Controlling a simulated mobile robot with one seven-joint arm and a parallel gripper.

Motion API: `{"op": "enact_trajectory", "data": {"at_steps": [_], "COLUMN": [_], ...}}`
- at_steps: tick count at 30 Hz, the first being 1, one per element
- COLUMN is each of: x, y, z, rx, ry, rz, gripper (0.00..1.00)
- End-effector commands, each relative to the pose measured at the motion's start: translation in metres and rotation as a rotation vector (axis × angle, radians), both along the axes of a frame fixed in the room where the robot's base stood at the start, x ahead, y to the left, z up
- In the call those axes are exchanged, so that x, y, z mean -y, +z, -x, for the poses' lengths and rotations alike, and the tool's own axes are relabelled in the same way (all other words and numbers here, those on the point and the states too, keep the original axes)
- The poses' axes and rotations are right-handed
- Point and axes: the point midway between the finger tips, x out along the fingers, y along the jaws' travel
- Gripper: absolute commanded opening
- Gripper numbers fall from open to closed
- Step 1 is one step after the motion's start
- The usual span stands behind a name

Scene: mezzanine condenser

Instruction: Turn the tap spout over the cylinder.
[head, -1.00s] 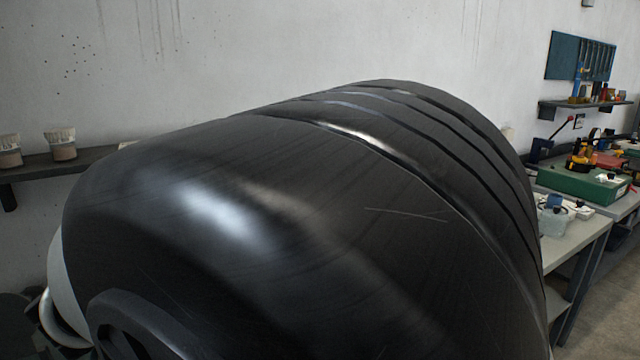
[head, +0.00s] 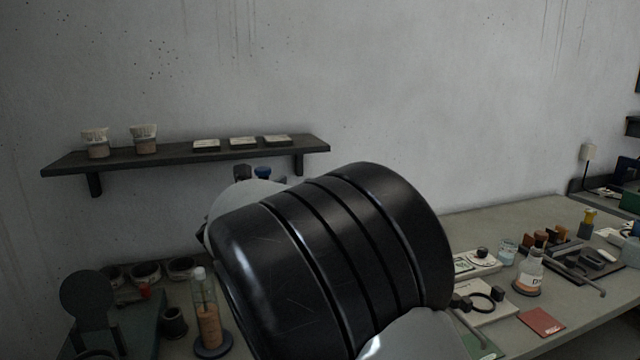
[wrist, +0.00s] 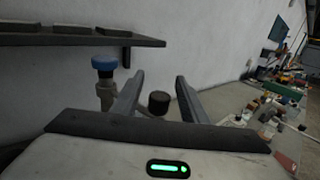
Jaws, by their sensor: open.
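My gripper (wrist: 159,76) is open in the wrist view, its two dark fingers apart. A tap-like fitting with a blue knob (wrist: 105,64) and grey body stands just left of the left finger. A dark round end piece (wrist: 158,102) shows between the fingers, lower down; I cannot tell whether anything touches it.
A wall shelf (head: 190,155) with brushes and small flat boxes hangs behind. The bench (head: 510,225) at right holds a labelled flask (head: 529,274), a red booklet (head: 541,321) and instruments. A dark round disc (head: 87,299) stands at left.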

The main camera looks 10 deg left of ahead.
Motion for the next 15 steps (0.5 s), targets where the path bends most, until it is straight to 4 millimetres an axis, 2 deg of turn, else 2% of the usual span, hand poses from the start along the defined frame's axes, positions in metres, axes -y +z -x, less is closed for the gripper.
{"op": "enact_trajectory", "data": {"at_steps": [5, 13, 14, 15], "x": [0.0016, 0.0017, 0.0017, 0.0017], "y": [0.0, -0.0002, -0.0002, -0.0002], "z": [-0.0126, -0.0141, -0.0141, -0.014], "rx": [0.0, 0.0, 0.0, 0.0], "ry": [-0.001, 0.0, 0.0, 0.0], "rz": [0.0, 0.0, 0.0, 0.0], "gripper": [0.4, 0.4, 0.38, 0.32]}}
